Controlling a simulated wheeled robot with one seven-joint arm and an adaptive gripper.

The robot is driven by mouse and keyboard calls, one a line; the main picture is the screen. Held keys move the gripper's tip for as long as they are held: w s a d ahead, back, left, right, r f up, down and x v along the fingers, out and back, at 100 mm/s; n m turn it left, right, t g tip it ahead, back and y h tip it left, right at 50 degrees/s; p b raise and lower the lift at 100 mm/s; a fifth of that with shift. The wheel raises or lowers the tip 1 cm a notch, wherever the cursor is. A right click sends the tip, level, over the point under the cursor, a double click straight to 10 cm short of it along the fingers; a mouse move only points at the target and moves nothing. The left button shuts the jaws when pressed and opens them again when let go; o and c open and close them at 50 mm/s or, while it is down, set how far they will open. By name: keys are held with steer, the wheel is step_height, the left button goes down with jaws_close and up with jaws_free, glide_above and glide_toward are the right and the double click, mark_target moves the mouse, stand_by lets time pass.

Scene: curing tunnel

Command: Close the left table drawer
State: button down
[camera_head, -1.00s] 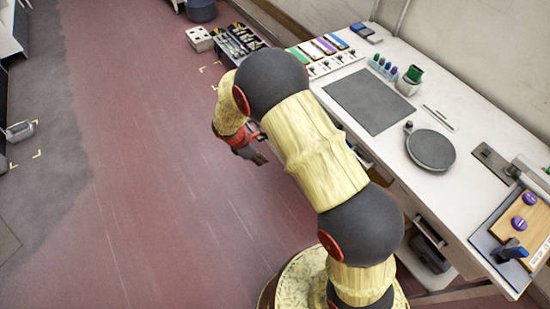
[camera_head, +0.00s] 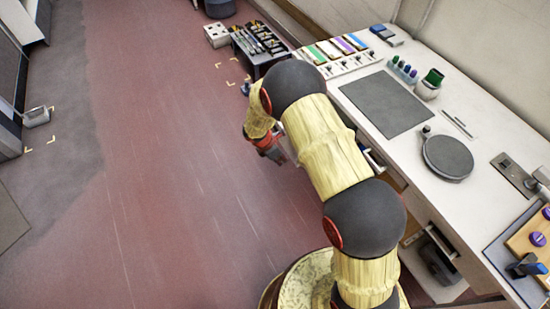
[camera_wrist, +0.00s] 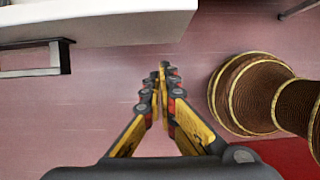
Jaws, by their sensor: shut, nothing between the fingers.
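The white table (camera_head: 400,180) runs along the right side of the head view, and my arm covers much of its front. A pale, blue-edged part, possibly a drawer or handle (camera_head: 374,162), shows between my arm and the table front; how far the left drawer stands out is hidden. In the wrist view, a white panel edge (camera_wrist: 110,28) fills the upper left, with a dark-ended pale handle (camera_wrist: 35,60) below it. My gripper (camera_wrist: 164,68) is shut and empty, right of the handle and apart from it. In the head view, my gripper (camera_head: 280,158) hangs over the floor left of the table.
The tabletop holds a dark mat (camera_head: 385,104), a round dark plate (camera_head: 448,157) and a cup (camera_head: 428,84). A black tool crate (camera_head: 260,48) and a white box (camera_head: 217,35) stand on the floor beyond. The red floor left of my arm is clear.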

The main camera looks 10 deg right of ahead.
steer(key=shift+w+d+r, duration=0.1)
steer(key=shift+w+d, duration=0.15)
steer(key=shift+d, duration=0.45)
steer(key=shift+w+d+r, duration=0.1)
steer(key=shift+w+d, duration=0.1)
steer(key=shift+d, duration=0.5)
steer(key=shift+d, duration=0.1)
steer(key=w+d+p, duration=0.2)
steer(key=d, duration=0.7)
steer(key=w+d+p, duration=0.1)
steer(key=w+d, duration=0.2)
steer(key=d, duration=0.7)
steer(key=w+d+p, duration=0.2)
steer(key=d, duration=0.8)
steer(key=shift+w+p, duration=0.3)
steer(key=shift+w, duration=0.1)
steer(key=a, duration=0.2)
steer(key=s+a, duration=0.1)
steer(key=a, duration=0.1)
steer(key=shift+a+r, duration=0.1)
steer(key=shift+a, duration=0.1)
steer(key=v, duration=0.9)
steer(key=shift+s+r+p, duration=0.15)
steer(key=shift+r+p, duration=0.1)
steer(key=shift+p, duration=0.2)
